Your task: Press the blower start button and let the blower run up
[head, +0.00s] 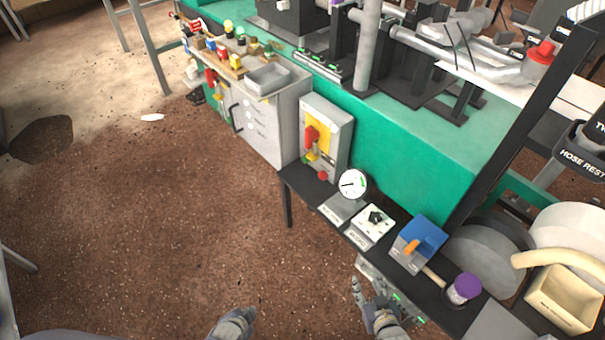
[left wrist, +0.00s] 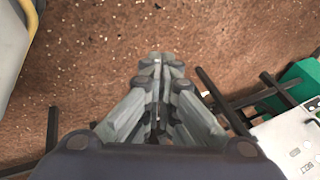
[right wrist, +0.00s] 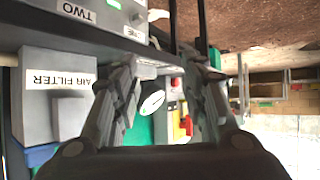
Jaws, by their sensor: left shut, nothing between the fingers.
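A grey switch box (head: 327,136) with a yellow plate, a red handle and small green and red buttons stands against the green bench side in the head view. I cannot read which button is the blower start. The box also shows, partly hidden, in the right wrist view (right wrist: 172,95). My left gripper (head: 238,320) is over the brown floor, low in the head view, well away from the box; it is shut and empty in the left wrist view (left wrist: 157,62). My right gripper (head: 372,290) is open and empty beside the black shelf's front edge, below the box in the picture.
The black shelf (head: 300,184) carries a round white gauge (head: 352,184), a white dial plate (head: 374,220), a blue-topped box (head: 420,240) and a purple-capped jar (head: 464,288). A grey cabinet (head: 262,125) stands left of the switch box. The floor at left is mostly clear.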

